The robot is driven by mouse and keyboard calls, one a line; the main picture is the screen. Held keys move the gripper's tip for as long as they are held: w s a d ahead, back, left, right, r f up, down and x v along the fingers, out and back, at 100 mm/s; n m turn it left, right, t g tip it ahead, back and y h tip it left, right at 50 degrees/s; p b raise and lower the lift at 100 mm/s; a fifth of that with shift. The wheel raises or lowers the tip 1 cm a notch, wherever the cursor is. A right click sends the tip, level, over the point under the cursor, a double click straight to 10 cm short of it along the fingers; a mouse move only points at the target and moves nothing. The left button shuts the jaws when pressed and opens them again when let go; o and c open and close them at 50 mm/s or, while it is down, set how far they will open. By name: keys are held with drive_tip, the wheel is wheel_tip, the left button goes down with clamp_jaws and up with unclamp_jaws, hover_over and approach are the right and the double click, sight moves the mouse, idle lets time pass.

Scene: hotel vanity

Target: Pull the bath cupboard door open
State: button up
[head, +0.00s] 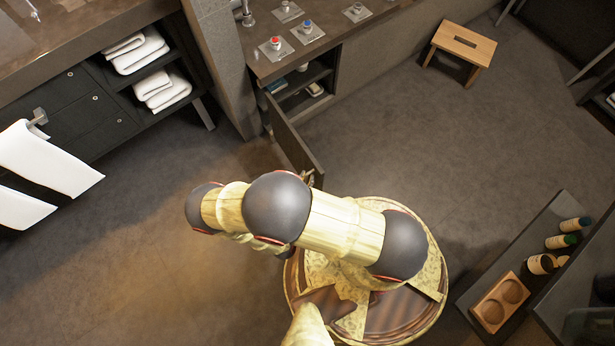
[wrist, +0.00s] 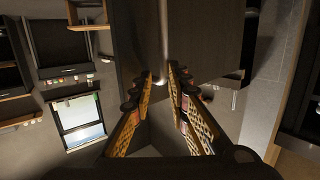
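The bath cupboard door (head: 296,150) is a dark panel, swung out from the cupboard (head: 303,92) under the counter. The open front shows shelves with small items. My gripper is mostly hidden behind my arm in the head view, close to the door's free end. In the wrist view, the two fingers of my gripper (wrist: 161,72) stand apart, with a visible gap between the tips. A pale upright strip (wrist: 163,40), perhaps the door's edge or handle, lies in line with that gap beside dark panels. I cannot tell whether the fingers touch it.
A wooden stool (head: 463,47) stands on open floor at the upper right. A dark bench with bottles and a wooden tray (head: 500,303) is at lower right. Folded towels (head: 163,90) fill shelves at left, and white towels (head: 45,163) hang nearby. Floor left of the door is clear.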

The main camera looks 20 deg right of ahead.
drive_tip(key=shift+s+a+f, duration=0.1)
drive_tip(key=shift+s+a, duration=0.2)
drive_tip(key=shift+a, duration=0.55)
drive_tip(key=shift+s+a+f, duration=0.1)
drive_tip(key=shift+s+a, duration=0.25)
drive_tip(key=shift+a, duration=0.5)
drive_tip(key=shift+s+a+f, duration=0.1)
drive_tip(key=shift+s+a, duration=0.2)
drive_tip(key=shift+a, duration=0.55)
